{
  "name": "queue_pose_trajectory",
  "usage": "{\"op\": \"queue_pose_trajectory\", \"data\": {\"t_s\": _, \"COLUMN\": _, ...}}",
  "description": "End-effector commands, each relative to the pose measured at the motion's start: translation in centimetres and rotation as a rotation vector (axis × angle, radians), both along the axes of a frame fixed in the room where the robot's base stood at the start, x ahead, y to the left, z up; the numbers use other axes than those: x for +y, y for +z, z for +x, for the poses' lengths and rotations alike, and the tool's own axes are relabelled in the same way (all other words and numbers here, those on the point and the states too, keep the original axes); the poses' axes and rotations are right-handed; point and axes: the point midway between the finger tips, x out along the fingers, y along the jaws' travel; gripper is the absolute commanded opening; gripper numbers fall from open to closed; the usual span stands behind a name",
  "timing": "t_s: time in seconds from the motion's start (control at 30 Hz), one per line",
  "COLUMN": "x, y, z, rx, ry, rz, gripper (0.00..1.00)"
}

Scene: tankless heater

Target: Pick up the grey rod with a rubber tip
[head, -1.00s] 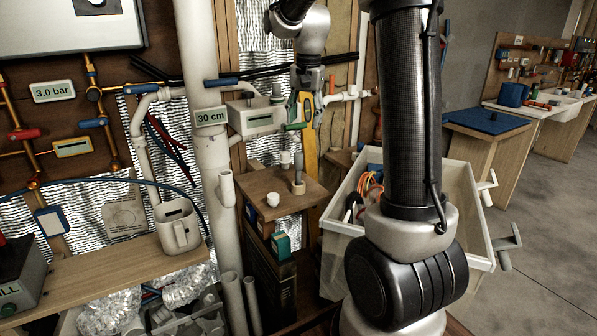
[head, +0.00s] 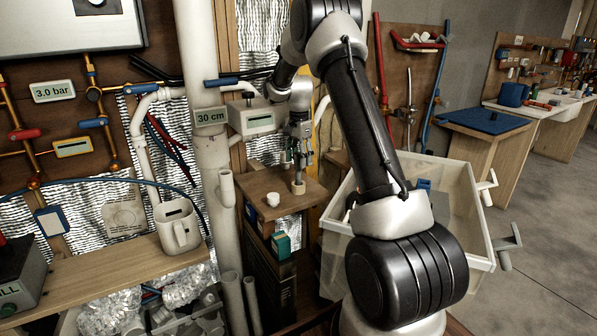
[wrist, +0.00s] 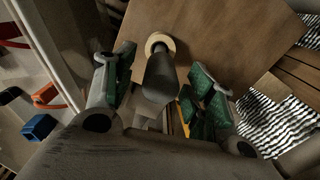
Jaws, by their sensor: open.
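The grey rod (head: 298,176) stands upright on a small wooden shelf (head: 262,184), near its back right part, with a beige ring-like foot at its base. In the wrist view the rod (wrist: 160,78) is seen nearly end-on, its dark top toward the camera, with the beige foot behind it on the wood. My gripper (head: 298,156) is right above and around the rod's upper end. In the wrist view my gripper (wrist: 165,72) has its green-padded fingers apart, one on each side of the rod, with gaps visible. Which end is rubber I cannot tell.
A small white cap (head: 272,199) stands on the shelf, left of the rod. A white bin (head: 462,190) stands to the right, partly behind my arm.

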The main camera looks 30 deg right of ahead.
Motion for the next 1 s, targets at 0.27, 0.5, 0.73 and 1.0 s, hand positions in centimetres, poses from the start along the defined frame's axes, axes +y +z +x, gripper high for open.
{"op": "queue_pose_trajectory", "data": {"t_s": 0.27, "x": 0.00, "y": -1.17, "z": 0.01, "rx": -0.001, "ry": 0.001, "rz": 0.000, "gripper": 0.55}}
{"op": "queue_pose_trajectory", "data": {"t_s": 0.5, "x": 0.01, "y": -1.15, "z": 0.01, "rx": -0.001, "ry": 0.001, "rz": 0.000, "gripper": 0.26}}
{"op": "queue_pose_trajectory", "data": {"t_s": 0.73, "x": 0.00, "y": -1.12, "z": 0.01, "rx": -0.001, "ry": 0.001, "rz": 0.000, "gripper": 0.00}}
{"op": "queue_pose_trajectory", "data": {"t_s": 1.0, "x": -0.01, "y": -0.38, "z": 0.05, "rx": -0.002, "ry": 0.001, "rz": -0.001, "gripper": 0.00}}
